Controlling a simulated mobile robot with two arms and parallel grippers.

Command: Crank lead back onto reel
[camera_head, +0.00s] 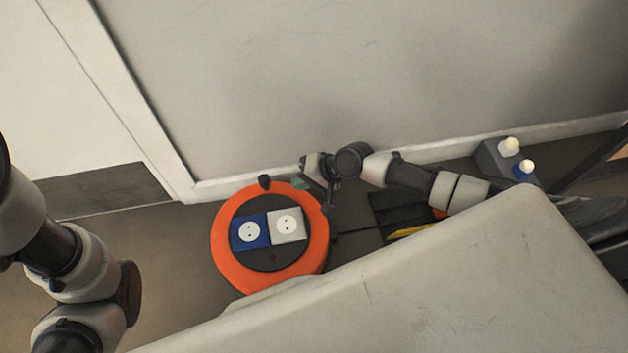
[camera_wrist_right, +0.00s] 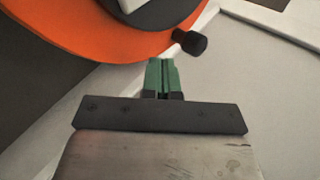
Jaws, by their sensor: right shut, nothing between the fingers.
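The orange cable reel (camera_head: 222,252) stands on the floor by the wall, with a dark hub holding a blue and a white socket. Its dark crank knob (camera_head: 264,181) is at the reel's upper edge. In the right wrist view the reel (camera_wrist_right: 60,35) is at the upper left and the knob (camera_wrist_right: 190,42) juts from its rim. My right gripper (camera_head: 301,184) is at the reel's upper right edge. Its green fingers (camera_wrist_right: 163,75) are shut and empty, just below and left of the knob in the wrist view. A dark lead (camera_head: 358,230) runs right from the reel. My left arm shows, its gripper does not.
A dark case or tray with a yellow strip (camera_head: 408,232) lies on the floor right of the reel. A grey box (camera_head: 497,160) with white and blue bottles stands by the wall. A pale surface (camera_head: 420,290) fills the lower right foreground. Floor left of the reel is clear.

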